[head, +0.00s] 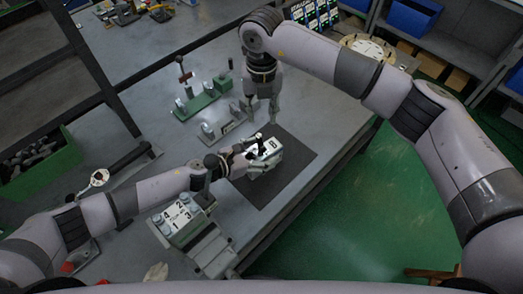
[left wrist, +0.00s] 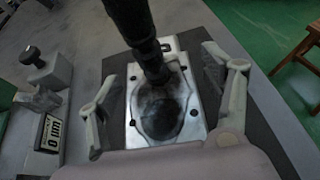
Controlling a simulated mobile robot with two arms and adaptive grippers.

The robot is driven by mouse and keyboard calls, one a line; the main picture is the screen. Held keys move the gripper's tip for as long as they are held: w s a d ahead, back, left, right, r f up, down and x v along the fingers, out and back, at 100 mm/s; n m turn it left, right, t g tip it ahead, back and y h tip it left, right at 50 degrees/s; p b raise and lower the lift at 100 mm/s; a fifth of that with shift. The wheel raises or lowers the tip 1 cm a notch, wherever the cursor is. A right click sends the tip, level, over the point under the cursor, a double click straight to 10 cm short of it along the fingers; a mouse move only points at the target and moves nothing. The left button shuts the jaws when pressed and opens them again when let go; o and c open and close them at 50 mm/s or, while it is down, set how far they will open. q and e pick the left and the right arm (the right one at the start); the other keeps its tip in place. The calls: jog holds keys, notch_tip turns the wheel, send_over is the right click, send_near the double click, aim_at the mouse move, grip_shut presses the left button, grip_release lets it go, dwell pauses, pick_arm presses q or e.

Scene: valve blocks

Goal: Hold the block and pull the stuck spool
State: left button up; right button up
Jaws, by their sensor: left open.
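The light grey valve block (head: 268,158) sits on a dark mat on the bench in the head view. In the left wrist view its pale top plate (left wrist: 137,133) shows, with a dark upright rod (left wrist: 135,30) and a dark round part over its middle. I cannot tell which part is the spool. My left gripper (head: 238,163) is at the block's left side. In the left wrist view this left gripper (left wrist: 165,105) is open, its fingers on either side of the block, with no clear grip. My right gripper (head: 262,112) points down above and behind the block, open and empty.
The dark mat (head: 297,172) has bare room right of the block. A green fixture (head: 200,98) stands behind. A green bin (head: 42,165) is at the left; a round dial plate (head: 368,46) is at the far right.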

pick_arm(q)
jog(key=shift+w+d, duration=0.1)
jog(key=shift+d, duration=0.05)
grip_shut()
dwell(1.0)
dwell(1.1)
